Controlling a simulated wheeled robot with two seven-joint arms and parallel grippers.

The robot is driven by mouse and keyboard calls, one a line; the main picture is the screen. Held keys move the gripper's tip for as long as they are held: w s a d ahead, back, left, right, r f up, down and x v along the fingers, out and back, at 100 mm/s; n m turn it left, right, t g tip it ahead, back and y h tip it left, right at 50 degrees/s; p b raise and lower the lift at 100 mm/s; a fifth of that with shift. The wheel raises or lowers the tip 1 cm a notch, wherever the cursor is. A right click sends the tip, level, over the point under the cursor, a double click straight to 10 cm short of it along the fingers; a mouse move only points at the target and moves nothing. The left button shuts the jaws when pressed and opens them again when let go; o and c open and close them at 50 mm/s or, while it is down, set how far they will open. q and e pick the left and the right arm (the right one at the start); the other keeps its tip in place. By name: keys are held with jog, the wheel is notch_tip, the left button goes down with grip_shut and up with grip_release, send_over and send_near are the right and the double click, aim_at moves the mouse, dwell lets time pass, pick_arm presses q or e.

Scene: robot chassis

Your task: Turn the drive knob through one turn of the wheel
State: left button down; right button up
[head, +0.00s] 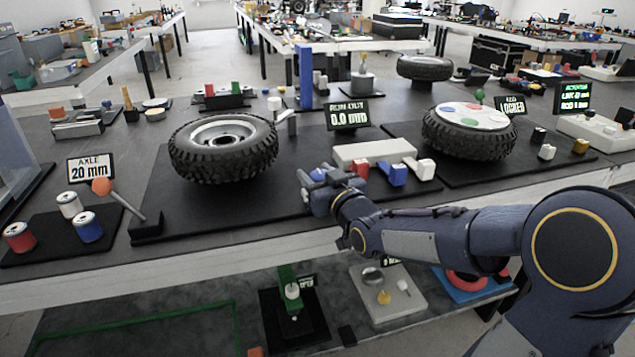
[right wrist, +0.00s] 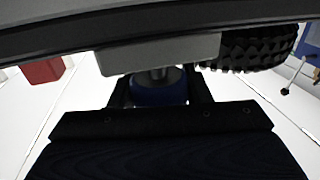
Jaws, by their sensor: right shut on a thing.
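My right gripper (head: 318,185) reaches in from the right to the front of the black mat, right of the mounted wheel (head: 185,160). In the right wrist view, my right gripper (right wrist: 160,98) is shut on a blue round knob (right wrist: 158,88), which sits on a short metal shaft below a grey block. In the head view my gripper hides the knob, so its turn angle cannot be read. The wheel has a black knobbly tyre and a grey rim. A sign (head: 347,115) behind it reads "RUN OUT 0.0". My left gripper is not in view.
A white block (head: 374,152) with red, blue and white pieces in front stands just right of my gripper. A second tyre (head: 440,140) with a coloured disc lies further right. An orange-tipped lever (head: 102,187) and several spools stand at the left.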

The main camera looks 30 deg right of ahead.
dwell(0.3)
jog(key=o, duration=1)
jog(key=shift+s, duration=0.15)
jog(key=s+p, duration=0.1)
jog(key=s, duration=0.6)
jog(key=shift+s+a, duration=0.1)
jog(key=shift+s, duration=0.2)
